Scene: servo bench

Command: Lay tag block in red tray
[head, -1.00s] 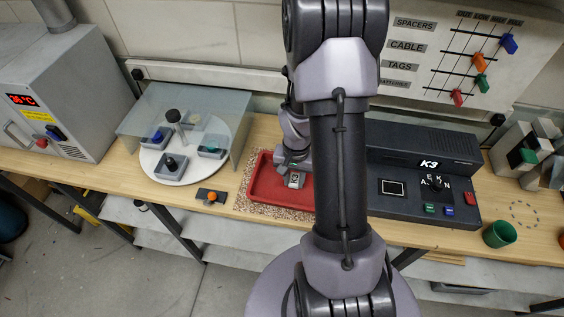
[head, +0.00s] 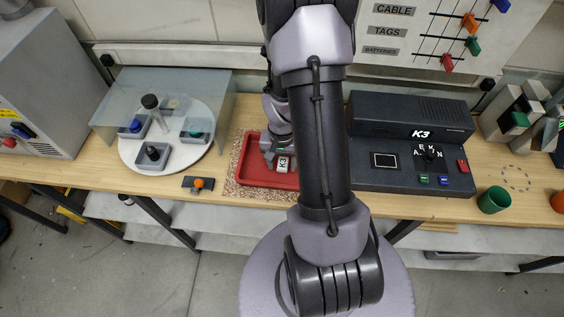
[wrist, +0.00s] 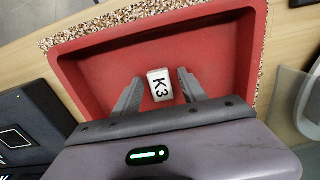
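The tag block (head: 283,165), white with black "K3" on its face, lies in the red tray (head: 255,175) in the head view. In the wrist view the tag block (wrist: 160,85) rests on the floor of the red tray (wrist: 222,55), label facing up. My gripper (wrist: 156,88) is open, with one finger on each side of the block. A gap shows between each finger and the block. In the head view my gripper (head: 276,155) is low over the tray, right behind the block; its fingers are hard to make out there.
The tray stands on a speckled mat (head: 232,187). Left of it are a box with an orange knob (head: 198,184) and a round white turntable (head: 185,160) under a clear cover. A dark K3 console (head: 400,180) stands on the right, with a green cup (head: 494,200) beyond.

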